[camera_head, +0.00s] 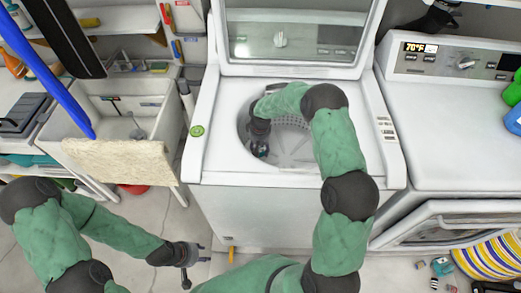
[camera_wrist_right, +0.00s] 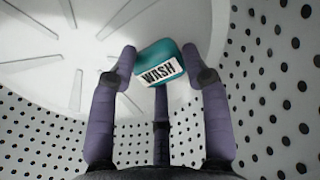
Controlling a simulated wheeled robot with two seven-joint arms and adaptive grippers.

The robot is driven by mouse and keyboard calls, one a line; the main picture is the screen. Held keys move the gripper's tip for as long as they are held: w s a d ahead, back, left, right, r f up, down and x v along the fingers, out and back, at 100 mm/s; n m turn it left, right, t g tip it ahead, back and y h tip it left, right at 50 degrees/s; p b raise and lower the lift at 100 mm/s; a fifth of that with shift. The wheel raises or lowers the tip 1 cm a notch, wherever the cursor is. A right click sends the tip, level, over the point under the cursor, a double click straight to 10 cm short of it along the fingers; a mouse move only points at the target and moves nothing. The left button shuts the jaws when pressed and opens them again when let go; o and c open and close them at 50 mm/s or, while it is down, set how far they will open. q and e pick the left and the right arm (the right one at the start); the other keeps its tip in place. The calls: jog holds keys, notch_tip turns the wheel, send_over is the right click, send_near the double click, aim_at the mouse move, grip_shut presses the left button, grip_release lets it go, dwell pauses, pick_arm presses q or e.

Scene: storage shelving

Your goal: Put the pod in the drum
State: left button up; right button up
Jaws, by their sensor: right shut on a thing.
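The pod (camera_wrist_right: 160,62) is a small teal block with a white label reading "WASH". In the right wrist view it sits between the fingertips of my right gripper (camera_wrist_right: 161,78), which is shut on it. The drum (camera_head: 293,152) is the round, pale tub of the open top-loading washer in the middle of the head view. My right gripper (camera_head: 260,148) reaches down inside it, and the perforated wall (camera_wrist_right: 270,100) and ribbed floor surround it in the wrist view. My left gripper (camera_head: 196,262) is low in front of the washer, fingers spread, empty.
The washer lid (camera_head: 290,40) stands raised behind the opening. A sink (camera_head: 125,110) is to the left, with a beige cloth (camera_head: 120,160) over its front. A dryer (camera_head: 450,125) with its door open stands right. A striped basket (camera_head: 492,258) and small items lie on the floor.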

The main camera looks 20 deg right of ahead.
jog(key=shift+r, duration=0.1)
jog(key=shift+f, duration=0.45)
jog(key=shift+f+b, duration=0.2)
jog(key=shift+b, duration=0.25)
jog(key=o, duration=0.9)
jog(key=shift+r, duration=0.1)
jog(key=shift+r+p, duration=0.55)
jog(key=shift+r, duration=0.05)
notch_tip(320, 180, up, 12)
jog(key=p, duration=0.3)
jog(key=shift+p, duration=0.3)
